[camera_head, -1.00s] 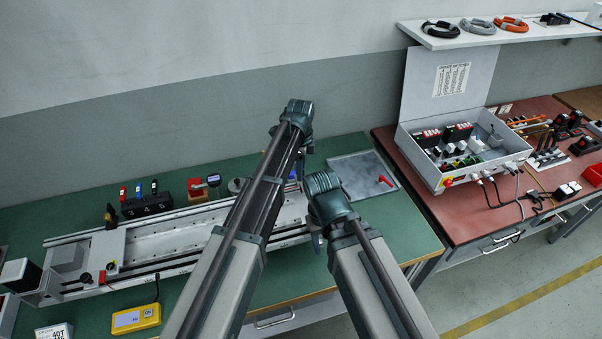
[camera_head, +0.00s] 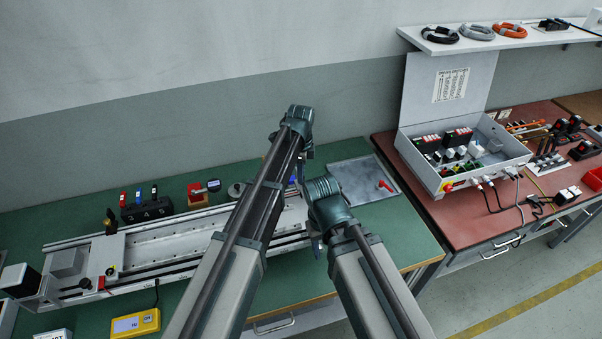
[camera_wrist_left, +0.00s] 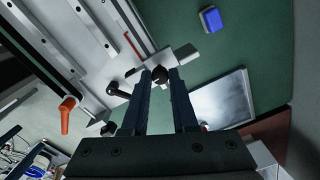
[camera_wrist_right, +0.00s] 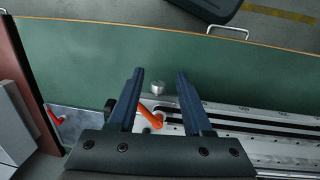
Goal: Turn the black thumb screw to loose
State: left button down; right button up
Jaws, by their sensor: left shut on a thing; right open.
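The black thumb screw (camera_wrist_left: 159,74) is a small round dark knob on a grey block at the rail's end. In the left wrist view it sits between the fingertips of my left gripper (camera_wrist_left: 160,80), which is shut on it. My right gripper (camera_wrist_right: 160,76) is open and empty. In the right wrist view it is over the bench by the rail, with an orange lever (camera_wrist_right: 150,116) and a silver knob (camera_wrist_right: 158,87) between or beyond its fingers. In the head view my arms hide this end of the rail, so the thumb screw does not show there.
The long rail (camera_head: 165,245) lies on the green bench. A grey plate with a red lever (camera_head: 384,185) is at its right. A blue block (camera_wrist_left: 211,19) lies near the left gripper. A yellow device (camera_head: 136,323) is in front. An open control box (camera_head: 465,180) stands on the red bench.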

pick_arm(q)
jog(key=n, duration=0.5)
jog(key=shift+n, duration=0.4)
jog(key=n, duration=1.1)
jog(key=shift+d+n, duration=0.1)
jog(key=shift+n, duration=0.2)
jog(key=n, duration=0.5)
jog(key=shift+n+g, duration=0.3)
jog(key=shift+n, duration=0.4)
jog(key=c, duration=0.7)
grip_release()
jog(key=shift+r, duration=0.1)
